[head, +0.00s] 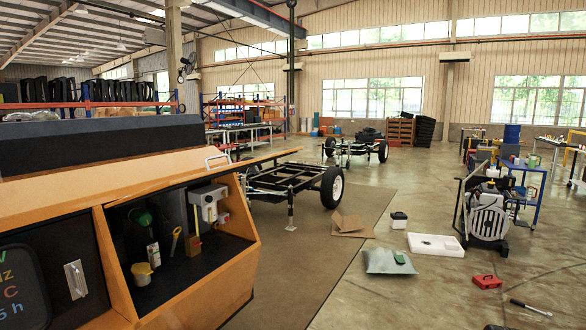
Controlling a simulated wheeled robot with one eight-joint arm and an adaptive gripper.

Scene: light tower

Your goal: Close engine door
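The orange light tower housing (105,164) fills the left of the head view. Its engine compartment (178,270) is open, with a dark interior. The engine door (262,159) appears as a thin panel seen nearly edge-on, raised about level above the opening. A pale handle (217,160) shows on the door. Inside the compartment are a green funnel (141,218), a yellow cup (142,274), a yellow-handled stick (175,240) and a grey-white device (207,203). My gripper is not in view.
A display panel (18,285) and a second handle (75,279) are left of the compartment. A wheeled chassis (290,180) stands behind. On the floor at right are a white tray (435,245), a red case (487,281) and an engine (487,215).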

